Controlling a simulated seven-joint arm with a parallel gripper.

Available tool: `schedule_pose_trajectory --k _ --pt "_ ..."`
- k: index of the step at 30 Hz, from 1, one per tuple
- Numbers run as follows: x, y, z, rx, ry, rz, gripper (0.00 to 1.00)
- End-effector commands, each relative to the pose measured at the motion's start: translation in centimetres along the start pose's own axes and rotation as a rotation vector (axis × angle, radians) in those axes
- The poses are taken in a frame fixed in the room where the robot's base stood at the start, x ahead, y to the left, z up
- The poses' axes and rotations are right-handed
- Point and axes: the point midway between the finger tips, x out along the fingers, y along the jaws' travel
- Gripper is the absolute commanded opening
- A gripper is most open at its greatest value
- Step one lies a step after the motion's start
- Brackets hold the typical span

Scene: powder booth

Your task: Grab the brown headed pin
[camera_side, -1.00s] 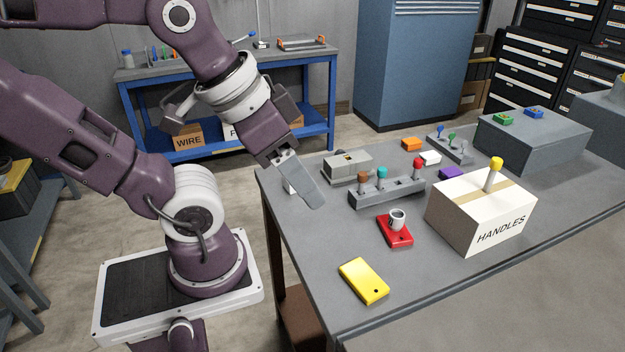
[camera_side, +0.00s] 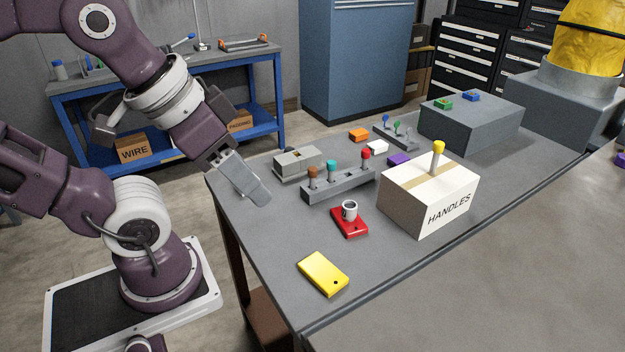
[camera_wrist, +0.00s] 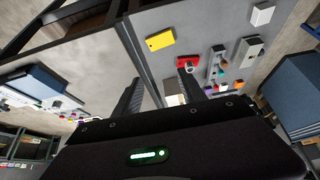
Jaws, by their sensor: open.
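The brown headed pin (camera_side: 313,174) stands upright at the left end of a grey rack (camera_side: 350,188) in the side view, with a teal headed pin (camera_side: 332,168) and a red headed pin (camera_side: 365,156) beside it. My gripper (camera_side: 256,188) is left of the rack, above the table, apart from the brown headed pin and holding nothing. In the wrist view my gripper (camera_wrist: 162,78) shows two spread fingers. The rack (camera_wrist: 217,70) also shows there, right of the fingers, but its pins are too small to tell apart surely.
On the table (camera_side: 385,255) are a red block with a cup (camera_side: 349,222), a yellow block (camera_side: 323,274), a grey box (camera_side: 298,162) behind the rack, and a white HANDLES box (camera_side: 430,195) holding a yellow headed pin (camera_side: 438,155).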

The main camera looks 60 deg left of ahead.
Motion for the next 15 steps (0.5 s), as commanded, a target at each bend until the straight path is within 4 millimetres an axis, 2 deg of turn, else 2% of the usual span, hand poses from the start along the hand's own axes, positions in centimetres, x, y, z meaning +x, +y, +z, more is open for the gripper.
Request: schedule_pose_trajectory --k 5,7,8,11,12,14,15 --pt "0.0 0.0 -0.1 -0.007 -0.002 0.0 0.48" --pt "0.1 -0.3 -1.3 -0.068 -0.022 -0.002 0.48" --pt "0.3 -0.5 -2.2 -0.119 -0.037 -0.004 0.48" --pt "1.8 -2.4 -6.9 -0.395 -0.113 -0.026 0.48" --pt "3.0 -3.7 -9.1 -0.535 -0.147 -0.045 0.48" --pt "5.4 -6.0 -12.0 -0.747 -0.195 -0.082 0.48" --pt "7.4 -8.0 -13.7 -0.89 -0.225 -0.115 0.48"
